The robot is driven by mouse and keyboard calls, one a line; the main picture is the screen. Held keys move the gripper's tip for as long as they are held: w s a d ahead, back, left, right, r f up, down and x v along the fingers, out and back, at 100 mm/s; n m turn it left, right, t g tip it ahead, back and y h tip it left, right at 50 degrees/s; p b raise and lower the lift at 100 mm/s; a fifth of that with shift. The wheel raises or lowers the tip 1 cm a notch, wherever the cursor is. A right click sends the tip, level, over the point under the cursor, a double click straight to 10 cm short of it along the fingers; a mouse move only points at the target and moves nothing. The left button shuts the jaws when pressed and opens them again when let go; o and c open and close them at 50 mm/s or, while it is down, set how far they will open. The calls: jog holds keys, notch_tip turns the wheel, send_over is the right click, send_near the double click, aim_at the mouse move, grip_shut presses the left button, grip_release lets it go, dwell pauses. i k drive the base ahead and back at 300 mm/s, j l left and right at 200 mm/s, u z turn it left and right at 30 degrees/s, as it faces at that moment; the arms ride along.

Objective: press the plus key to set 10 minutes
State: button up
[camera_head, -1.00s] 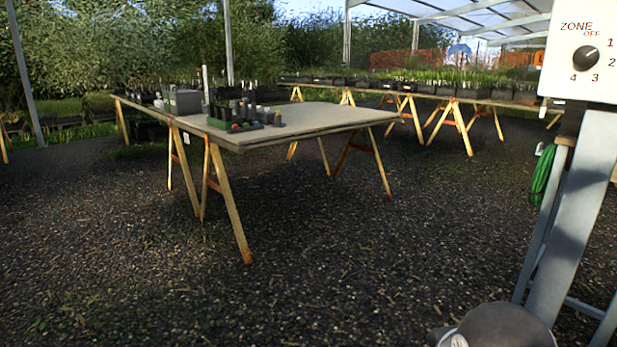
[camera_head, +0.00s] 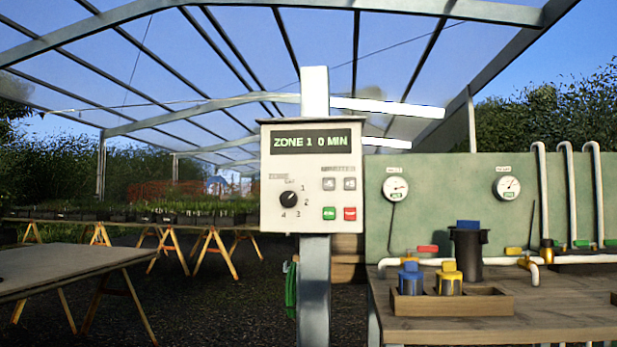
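The white control box (camera_head: 312,175) is mounted on a grey post in the middle of the head view, facing me. Its dark display (camera_head: 311,141) reads "ZONE 1 0 MIN" in green. Two small grey keys, a left one (camera_head: 329,184) and a right one (camera_head: 349,184), sit side by side under a minutes label; their markings are too small to read surely. Below them are a green key (camera_head: 329,213) and a red key (camera_head: 349,213). A black zone dial (camera_head: 288,199) is at the lower left, with numbers 1 to 4 around it. My gripper is not in view.
A wooden bench (camera_head: 500,328) stands right of the post, with a wooden rack (camera_head: 405,305) holding blue- and yellow-topped items. Behind it is a green panel (camera_head: 445,190) with gauges and white pipes. A table (camera_head: 60,268) is at left. A green hose (camera_head: 291,284) hangs by the post.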

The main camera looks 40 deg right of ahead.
aim_at(349, 183)
jog(key=z, duration=1.5)
